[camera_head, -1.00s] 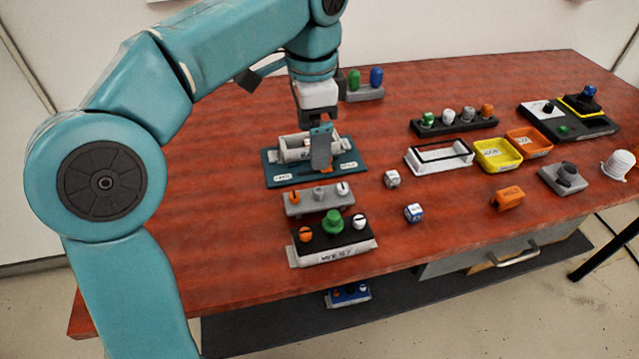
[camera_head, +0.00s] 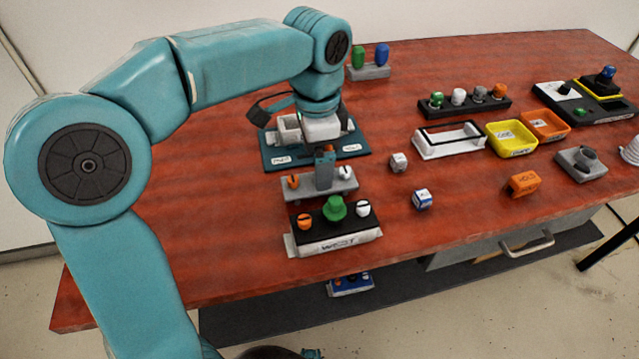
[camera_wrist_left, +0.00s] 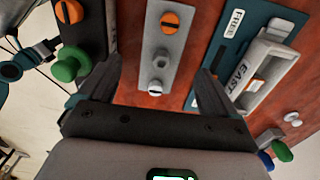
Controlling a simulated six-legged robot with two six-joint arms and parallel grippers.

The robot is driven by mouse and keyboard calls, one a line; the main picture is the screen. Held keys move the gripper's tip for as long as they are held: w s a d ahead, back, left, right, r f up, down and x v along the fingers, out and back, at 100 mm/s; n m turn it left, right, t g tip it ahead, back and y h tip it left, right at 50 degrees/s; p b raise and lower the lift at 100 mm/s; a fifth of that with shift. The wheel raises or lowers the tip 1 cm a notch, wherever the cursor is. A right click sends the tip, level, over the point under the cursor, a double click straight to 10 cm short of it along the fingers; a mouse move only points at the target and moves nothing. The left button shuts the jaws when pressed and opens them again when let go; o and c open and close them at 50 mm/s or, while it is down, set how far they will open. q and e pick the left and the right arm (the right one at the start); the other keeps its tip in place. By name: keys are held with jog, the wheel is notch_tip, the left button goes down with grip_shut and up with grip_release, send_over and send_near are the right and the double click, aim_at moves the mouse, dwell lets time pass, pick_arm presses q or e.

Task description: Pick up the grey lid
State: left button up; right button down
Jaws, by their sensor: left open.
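The grey lid (camera_head: 343,185) is a long grey bar lying on the red table, with an orange knob, a small grey middle knob and a white knob on top. It also shows in the left wrist view (camera_wrist_left: 153,46), running between the two fingers. My left gripper (camera_head: 325,168) is open and points down above the lid's middle, hiding part of it. In the left wrist view my left gripper (camera_wrist_left: 158,85) has one finger on each side of the lid, with nothing held. My right gripper is not in view.
Behind the lid, a white box labelled EAST (camera_wrist_left: 268,72) stands on a teal plate (camera_head: 354,154). In front is a white WEST box (camera_head: 335,244) with a black top and green knob. Yellow (camera_head: 512,148) and orange trays lie right. A blue-white cube (camera_head: 422,199) sits nearer.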

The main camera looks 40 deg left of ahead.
pick_arm(q)
jog(key=f, duration=0.3)
jog(key=f+b, duration=0.1)
jog(key=f, duration=0.1)
jog(key=shift+w, duration=0.3)
jog(key=shift+s, duration=0.1)
jog(key=c, duration=1.2)
jog(key=shift+r, duration=0.1)
